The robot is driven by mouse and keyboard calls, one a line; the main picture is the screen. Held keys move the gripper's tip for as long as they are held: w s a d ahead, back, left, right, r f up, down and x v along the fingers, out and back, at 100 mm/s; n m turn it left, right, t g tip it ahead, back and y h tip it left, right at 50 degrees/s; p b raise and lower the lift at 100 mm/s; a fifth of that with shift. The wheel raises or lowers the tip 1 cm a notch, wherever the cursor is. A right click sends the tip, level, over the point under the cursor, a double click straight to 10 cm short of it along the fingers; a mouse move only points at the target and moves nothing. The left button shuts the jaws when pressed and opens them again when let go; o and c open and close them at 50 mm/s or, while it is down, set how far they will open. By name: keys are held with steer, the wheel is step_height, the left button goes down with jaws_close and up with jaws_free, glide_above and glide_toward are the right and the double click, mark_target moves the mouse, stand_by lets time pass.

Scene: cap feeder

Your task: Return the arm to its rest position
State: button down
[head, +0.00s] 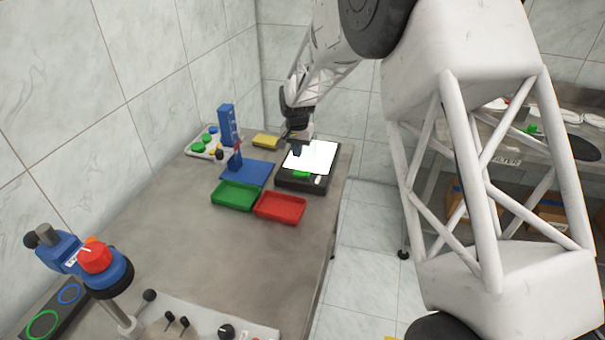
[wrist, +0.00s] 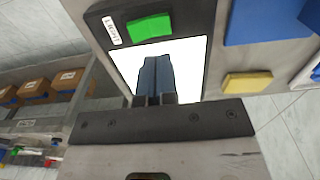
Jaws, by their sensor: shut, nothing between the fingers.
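My arm reaches over the back of the table in the head view. My gripper (head: 298,150) hangs above the lit white panel of a dark light box (head: 300,184). In the wrist view my gripper's blue fingers (wrist: 156,62) are together with nothing between them, in front of the light box's white panel (wrist: 192,62). The light box has a green switch (wrist: 150,27) with a label beside it. Whether the fingertips touch the panel cannot be told.
Left of the light box are a blue cap feeder (head: 228,125), a blue mat (head: 258,170), a yellow sponge (head: 265,141) and a tray with green and blue caps (head: 195,153). Green (head: 235,207) and red (head: 280,217) trays lie in front. The middle of the table (head: 200,250) is clear.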

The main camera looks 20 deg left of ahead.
stand_by(0.3)
steer(key=s+d+r, duration=0.6)
steer(key=d+r, duration=0.1)
steer(key=d, duration=0.2)
steer(key=s+d+r+t, duration=0.1)
steer(key=s+d+r, duration=0.45)
steer(key=d, duration=0.35)
steer(key=s+d+r, duration=0.5)
steer(key=d+r, duration=0.2)
steer(key=d, duration=0.3)
steer(key=s+d, duration=0.5)
steer(key=s, duration=0.5)
steer(key=s+d+t, duration=0.1)
steer(key=s+d, duration=0.5)
steer(key=s, duration=0.4)
steer(key=s+d, duration=0.5)
steer(key=s, duration=0.5)
steer(key=shift+d+r+t, duration=0.2)
steer(key=shift+r+t, duration=0.1)
steer(key=shift+r, duration=0.1)
